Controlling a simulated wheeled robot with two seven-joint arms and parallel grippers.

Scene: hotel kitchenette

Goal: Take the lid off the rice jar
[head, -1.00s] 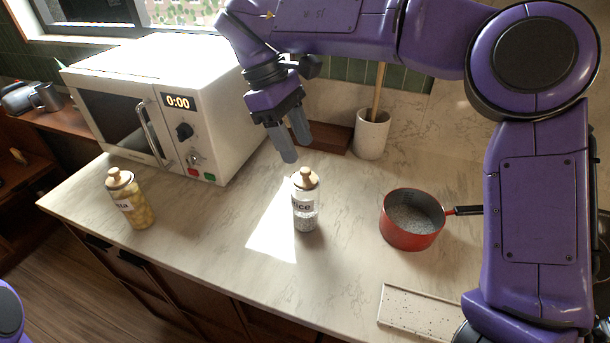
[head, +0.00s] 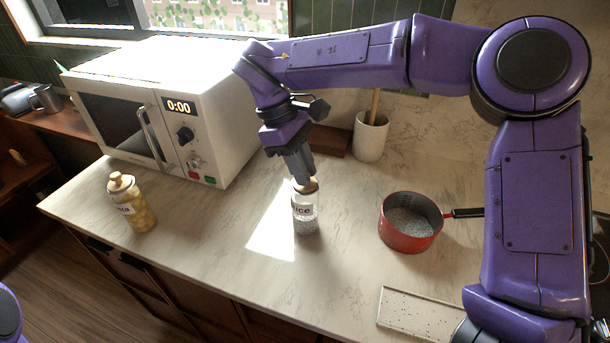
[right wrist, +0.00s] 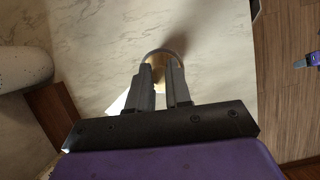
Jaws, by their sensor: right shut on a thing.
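The rice jar (head: 305,219) is a small clear jar with a "Rice" label, upright on the marble counter in the head view. Its wooden lid (head: 311,187) sits on top, partly hidden by my gripper. My right gripper (head: 304,181) points down at the lid and is shut on the lid's knob. In the right wrist view the lid's rim (right wrist: 163,53) shows just beyond the fingers (right wrist: 162,92), and the knob between them is hidden. The lid appears to be on the jar. My left gripper is not in view.
A pasta jar (head: 133,208) with a wooden lid stands to the left. A white microwave (head: 219,135) is behind, and a red saucepan (head: 408,235) stands to the right. A utensil crock (head: 370,139) and a speckled tray (head: 420,316) are also on the counter (head: 200,250).

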